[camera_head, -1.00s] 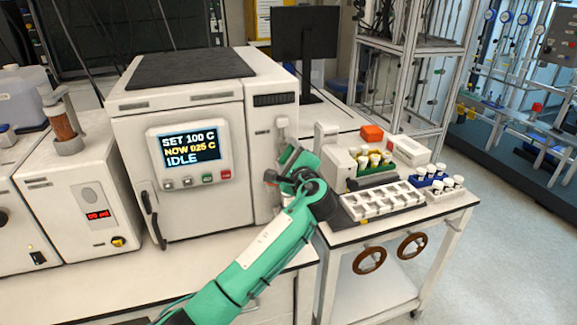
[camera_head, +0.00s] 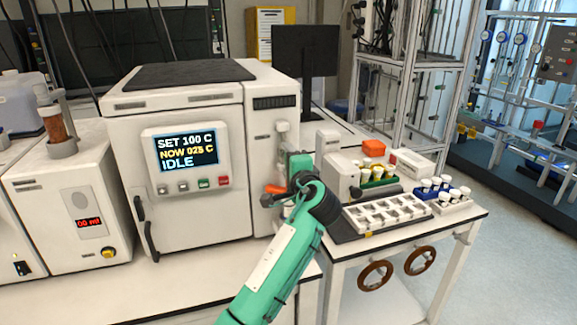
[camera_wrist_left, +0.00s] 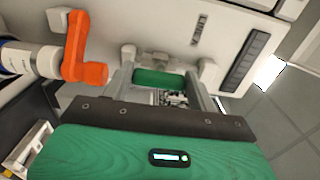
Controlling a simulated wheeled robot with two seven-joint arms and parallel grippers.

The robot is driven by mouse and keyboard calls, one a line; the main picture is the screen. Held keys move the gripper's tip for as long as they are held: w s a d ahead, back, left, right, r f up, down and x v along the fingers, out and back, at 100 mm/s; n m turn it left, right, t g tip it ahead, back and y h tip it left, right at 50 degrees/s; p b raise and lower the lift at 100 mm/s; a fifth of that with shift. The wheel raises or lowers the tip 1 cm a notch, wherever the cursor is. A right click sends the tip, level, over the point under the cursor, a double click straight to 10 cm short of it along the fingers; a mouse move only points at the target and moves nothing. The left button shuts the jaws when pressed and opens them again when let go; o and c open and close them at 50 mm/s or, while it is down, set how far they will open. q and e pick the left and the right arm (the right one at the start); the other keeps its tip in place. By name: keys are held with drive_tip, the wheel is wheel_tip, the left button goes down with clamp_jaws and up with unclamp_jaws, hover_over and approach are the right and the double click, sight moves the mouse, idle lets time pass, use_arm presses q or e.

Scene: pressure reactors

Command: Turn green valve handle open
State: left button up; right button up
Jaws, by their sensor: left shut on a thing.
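The green valve handle (camera_wrist_left: 160,78) is a small green bar in the left wrist view, on the pale reactor front. The two fingers of my left gripper (camera_wrist_left: 160,88) stand on either side of it and are shut on it. In the head view my left gripper (camera_head: 298,163) is at the right side panel of the white reactor (camera_head: 190,165). Its own body and wrist hide the handle there. My right gripper is not in view.
The reactor screen (camera_head: 188,151) reads SET 100 C and IDLE. To the right, a cart (camera_head: 345,252) carries a white rack (camera_head: 385,212), capped vials and an orange box (camera_head: 373,148). A dark monitor (camera_head: 305,60) stands behind. The floor at far right is clear.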

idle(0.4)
use_arm(q)
drive_tip(key=o, duration=1)
